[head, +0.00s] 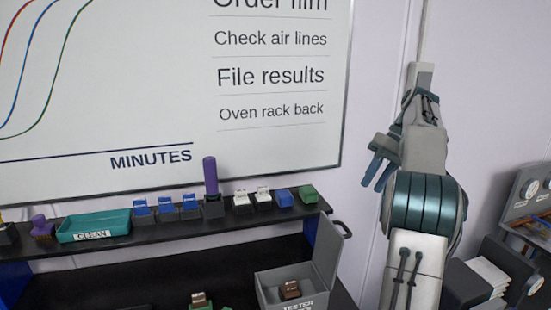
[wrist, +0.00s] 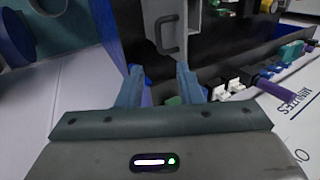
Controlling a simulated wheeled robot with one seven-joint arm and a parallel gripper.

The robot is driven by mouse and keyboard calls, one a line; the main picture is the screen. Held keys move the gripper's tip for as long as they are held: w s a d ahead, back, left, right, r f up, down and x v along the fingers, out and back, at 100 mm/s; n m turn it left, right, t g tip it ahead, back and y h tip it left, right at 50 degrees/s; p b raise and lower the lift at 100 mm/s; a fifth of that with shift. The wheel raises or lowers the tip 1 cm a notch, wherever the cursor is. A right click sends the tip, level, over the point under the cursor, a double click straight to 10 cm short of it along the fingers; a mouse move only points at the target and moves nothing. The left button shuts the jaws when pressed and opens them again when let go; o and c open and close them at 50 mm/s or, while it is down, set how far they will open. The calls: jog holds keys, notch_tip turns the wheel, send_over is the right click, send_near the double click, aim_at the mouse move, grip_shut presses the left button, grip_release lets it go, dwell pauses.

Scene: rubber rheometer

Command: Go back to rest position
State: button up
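My gripper (head: 376,172) is raised at the right of the head view, in front of the pale wall and right of the whiteboard. Its two blue fingers point down and to the left. In the wrist view my gripper (wrist: 162,85) shows its two fingers spread apart with an empty gap between them. It is apart from the shelf and the things on it.
A dark shelf (head: 150,238) carries a teal tray (head: 93,226) labelled CLEAN, blue, white and green blocks, and a purple-handled tool (head: 210,178). Below stands an open grey box (head: 328,250) with a brown piece inside. Dark equipment (head: 478,278) stands at right.

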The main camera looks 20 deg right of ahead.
jog(key=shift+a, duration=0.15)
jog(key=s+a+f+m+t+h+b, duration=0.15)
jog(key=s+a, duration=0.25)
jog(key=a, duration=0.5)
jog(key=s+a+f+n+h+b, duration=0.1)
jog(key=s+a+f+h, duration=0.15)
jog(key=a, duration=0.65)
jog(key=s+a+f+t+b, duration=0.1)
jog(key=s+a+f, duration=0.3)
jog(key=s+f, duration=0.3)
jog(key=s+a+f+t+h+b, duration=0.1)
jog(key=s+a+f, duration=0.4)
jog(key=s+f, duration=0.2)
jog(key=shift+s+a+f+h+b, duration=0.15)
jog(key=shift+s+f+h+b, duration=0.2)
jog(key=shift+s, duration=0.2)
